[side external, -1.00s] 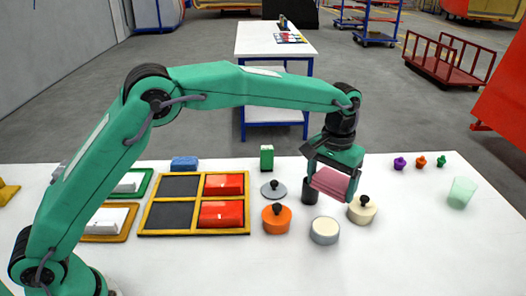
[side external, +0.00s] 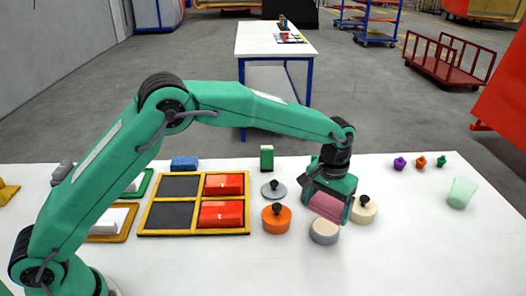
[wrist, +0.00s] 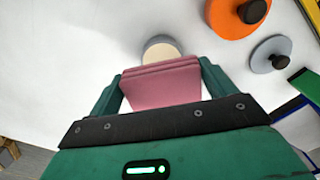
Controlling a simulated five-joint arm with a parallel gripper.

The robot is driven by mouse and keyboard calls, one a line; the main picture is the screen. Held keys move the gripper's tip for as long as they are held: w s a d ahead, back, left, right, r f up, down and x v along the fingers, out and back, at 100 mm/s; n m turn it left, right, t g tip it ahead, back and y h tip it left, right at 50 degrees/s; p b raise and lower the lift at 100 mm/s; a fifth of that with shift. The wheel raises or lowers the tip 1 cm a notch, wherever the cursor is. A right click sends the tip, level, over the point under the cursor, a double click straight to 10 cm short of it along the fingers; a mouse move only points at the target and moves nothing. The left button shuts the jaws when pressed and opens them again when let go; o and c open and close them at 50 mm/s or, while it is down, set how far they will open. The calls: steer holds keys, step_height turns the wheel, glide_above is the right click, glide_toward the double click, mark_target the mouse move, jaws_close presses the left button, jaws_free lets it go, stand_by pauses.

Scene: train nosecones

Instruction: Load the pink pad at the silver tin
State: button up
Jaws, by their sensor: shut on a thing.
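My gripper (side external: 328,212) is shut on the pink pad (side external: 325,206). In the wrist view the pad (wrist: 162,88) sits level between the two fingers of my gripper (wrist: 160,80). The silver tin (side external: 324,237), a short round grey can with a cream top, stands just below and in front of the pad in the side view. In the wrist view the tin (wrist: 158,47) shows partly beyond the pad's far edge, and the pad hides the rest. The pad looks close above the tin; I cannot tell whether they touch.
A cream tin with a black knob (side external: 364,212) stands close right of my gripper. An orange tin (side external: 276,220) and a grey lid (side external: 270,190) lie left. A yellow-framed tray (side external: 196,232) with red blocks is farther left. A pale green cup (side external: 460,193) stands right.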

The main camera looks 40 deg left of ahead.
mark_target(322, 230)
steer(key=shift+f, duration=2.2)
steer(key=shift+f, duration=0.5)
stand_by(0.5)
steer(key=shift+r, duration=0.1)
steer(key=shift+r, duration=3.45)
steer(key=s+a+r, duration=0.2)
steer(key=s+a, duration=0.2)
steer(key=a, duration=0.3)
steer(key=s+a+r, duration=0.3)
steer(key=s+a, duration=0.1)
steer(key=a, duration=0.4)
steer(key=s+a+r, duration=0.3)
steer(key=s+a, duration=0.1)
steer(key=a, duration=0.4)
steer(key=shift+s+a+r, duration=0.15)
steer(key=shift+s+r, duration=0.1)
